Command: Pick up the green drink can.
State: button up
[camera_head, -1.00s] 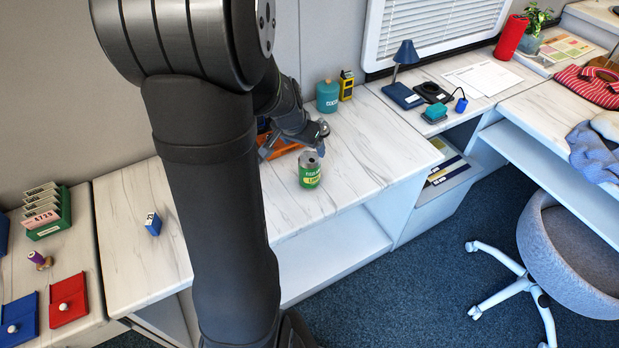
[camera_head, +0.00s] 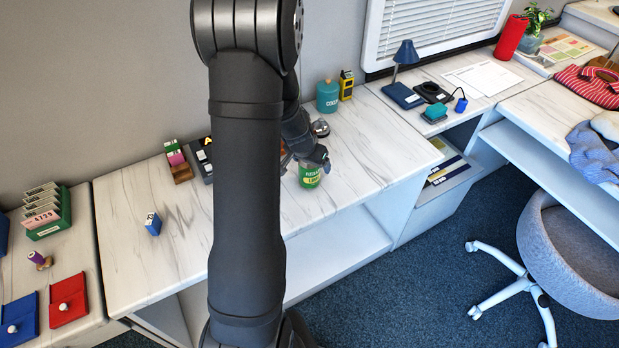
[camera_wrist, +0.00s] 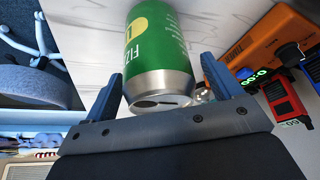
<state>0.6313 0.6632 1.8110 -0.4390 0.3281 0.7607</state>
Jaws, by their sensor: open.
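The green drink can (camera_head: 309,175) stands upright near the front edge of the white marbled counter (camera_head: 352,180). The can also shows in the wrist view (camera_wrist: 158,55), with its silver top toward my gripper. My gripper (camera_wrist: 165,85) is open, with one blue finger on each side of the can's top end.
An orange device (camera_wrist: 265,50) with black and red parts lies beside the can in the wrist view. A teal canister (camera_head: 327,97) and a yellow device (camera_head: 346,86) stand behind. The counter right of the can is clear.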

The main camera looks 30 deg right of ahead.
jog(key=shift+w+d+f, duration=0.1)
jog(key=shift+f, duration=0.25)
jog(key=c, duration=1.3)
jog(key=shift+o, duration=0.2)
